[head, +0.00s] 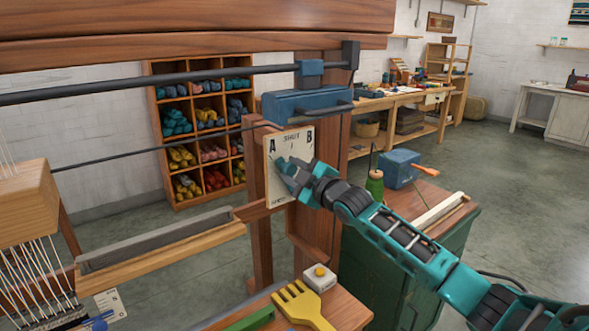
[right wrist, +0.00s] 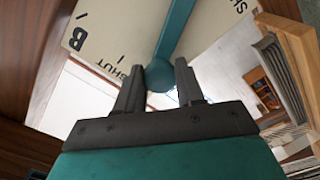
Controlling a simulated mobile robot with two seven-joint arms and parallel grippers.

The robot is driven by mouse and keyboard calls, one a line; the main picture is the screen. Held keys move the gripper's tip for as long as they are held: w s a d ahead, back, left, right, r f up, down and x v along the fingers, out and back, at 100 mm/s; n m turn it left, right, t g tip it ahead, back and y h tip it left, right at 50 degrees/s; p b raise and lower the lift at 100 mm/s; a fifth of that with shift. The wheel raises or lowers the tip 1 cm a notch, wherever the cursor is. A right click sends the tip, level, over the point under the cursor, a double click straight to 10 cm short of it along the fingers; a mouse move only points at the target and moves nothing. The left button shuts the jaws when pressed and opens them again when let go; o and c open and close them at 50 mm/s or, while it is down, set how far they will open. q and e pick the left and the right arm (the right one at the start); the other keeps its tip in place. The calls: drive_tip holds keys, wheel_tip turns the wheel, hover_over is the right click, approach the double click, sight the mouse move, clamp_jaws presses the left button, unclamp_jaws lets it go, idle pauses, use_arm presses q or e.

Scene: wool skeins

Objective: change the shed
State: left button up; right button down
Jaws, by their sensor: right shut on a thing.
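A cream plate (head: 302,151) marked A, SHUT and B is fixed to the wooden loom post. My right gripper (head: 292,178) is in front of its lower part and covers some of it. In the right wrist view, my right gripper (right wrist: 160,76) is shut on the round end of a teal lever (right wrist: 180,38), which crosses in front of cream lettered surfaces showing B and SHUT. From these views I cannot tell clearly which mark the lever stands at. My left gripper is not in view.
The loom's wooden beam (head: 190,28) and dark rods span the upper left. White threads (head: 35,265) hang at the left. A green cabinet (head: 385,275) stands beside the post.

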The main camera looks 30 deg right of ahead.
drive_tip(key=shift+a+f+n, duration=0.3)
drive_tip(key=shift+a+n, duration=0.2)
drive_tip(key=shift+n, duration=0.1)
drive_tip(key=c, duration=0.7)
unclamp_jaws()
drive_tip(key=s+d, duration=0.1)
drive_tip(key=s, duration=1.2)
